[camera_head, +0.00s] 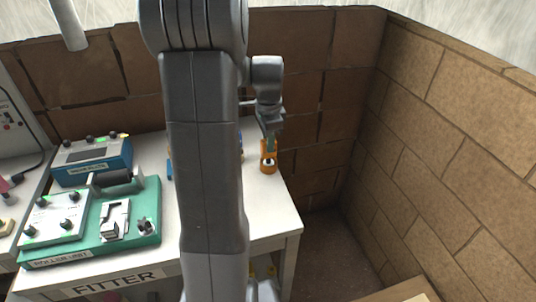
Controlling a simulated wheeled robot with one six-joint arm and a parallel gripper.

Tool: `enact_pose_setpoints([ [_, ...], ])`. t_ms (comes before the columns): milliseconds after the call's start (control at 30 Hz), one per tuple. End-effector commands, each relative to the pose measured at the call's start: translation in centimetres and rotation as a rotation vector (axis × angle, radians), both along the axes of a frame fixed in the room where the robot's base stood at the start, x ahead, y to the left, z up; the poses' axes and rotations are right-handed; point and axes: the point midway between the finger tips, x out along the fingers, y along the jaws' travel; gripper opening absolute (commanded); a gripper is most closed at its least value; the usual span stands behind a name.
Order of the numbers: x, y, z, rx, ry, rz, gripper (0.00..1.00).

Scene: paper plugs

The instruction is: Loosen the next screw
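My gripper (270,132) is at the right back of the white table, just above a small orange holder (268,167). A greenish-grey piece shows between the gripper and the holder; I cannot tell if it is a finger or a held tool. The fingers are too small to tell open from shut. A green unit marked "ROLLER UNIT" (148,212) lies at the table's left, with a black roller (112,178), a silver bracket (115,220) and several knob-like or screw-like heads on its pale plate (52,222). No screw is clearly identifiable.
The white table (262,212) has a "FITTER" label on its front. A blue box with knobs (92,158) stands behind the green unit. Brown block walls (450,150) close the back and right. My arm hides the table's middle. The table's right front is clear.

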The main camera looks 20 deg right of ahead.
Motion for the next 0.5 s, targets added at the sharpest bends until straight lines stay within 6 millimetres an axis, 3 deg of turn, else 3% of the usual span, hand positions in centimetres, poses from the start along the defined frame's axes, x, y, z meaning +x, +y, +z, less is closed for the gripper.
enact_pose_setpoints([
  [500,0.02,-0.01,0.17,0.000,-0.001,0.000,0.00],
])
